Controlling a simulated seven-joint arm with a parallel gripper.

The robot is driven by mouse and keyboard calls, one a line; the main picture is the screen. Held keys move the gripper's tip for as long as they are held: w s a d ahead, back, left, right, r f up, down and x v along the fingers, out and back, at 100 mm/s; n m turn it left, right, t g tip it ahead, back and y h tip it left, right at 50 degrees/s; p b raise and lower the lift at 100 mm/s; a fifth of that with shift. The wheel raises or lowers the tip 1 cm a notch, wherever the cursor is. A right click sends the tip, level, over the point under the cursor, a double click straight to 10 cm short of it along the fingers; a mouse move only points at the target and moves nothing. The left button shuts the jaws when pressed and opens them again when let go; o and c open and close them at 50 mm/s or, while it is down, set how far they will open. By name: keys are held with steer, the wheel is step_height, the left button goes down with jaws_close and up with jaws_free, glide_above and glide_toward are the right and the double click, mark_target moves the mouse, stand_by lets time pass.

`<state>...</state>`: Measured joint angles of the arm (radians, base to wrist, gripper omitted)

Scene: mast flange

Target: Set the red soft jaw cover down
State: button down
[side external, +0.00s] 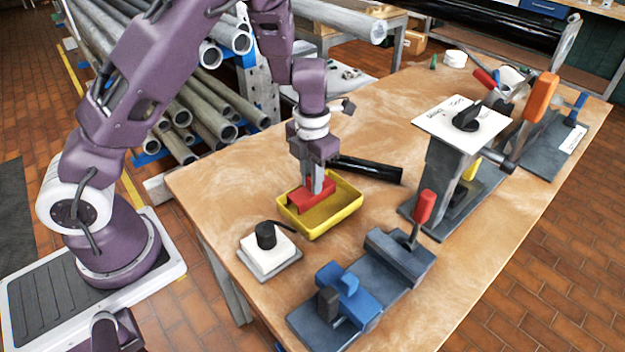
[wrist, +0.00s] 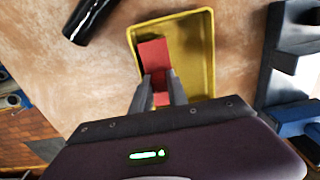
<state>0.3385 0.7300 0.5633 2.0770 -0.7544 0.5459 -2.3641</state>
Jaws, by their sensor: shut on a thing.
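The red soft jaw cover (side external: 304,200) is at the left side of the yellow tray (side external: 348,216) in the side view. My gripper (side external: 317,188) points down at it, shut on it. In the wrist view the red cover (wrist: 154,57) lies between the two fingertips of my gripper (wrist: 159,82), inside the outline of the yellow tray (wrist: 200,50). I cannot tell whether the cover touches the tray floor.
A black tube (side external: 368,170) lies behind the tray. A white block with a black knob (side external: 268,252) stands at front left. A blue-grey vise (side external: 400,258) with a red handle is at front right. A stand with a white plate (side external: 460,125) is further right.

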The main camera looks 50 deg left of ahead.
steer(key=shift+f, duration=0.2)
steer(key=c, duration=1.3)
jaws_free()
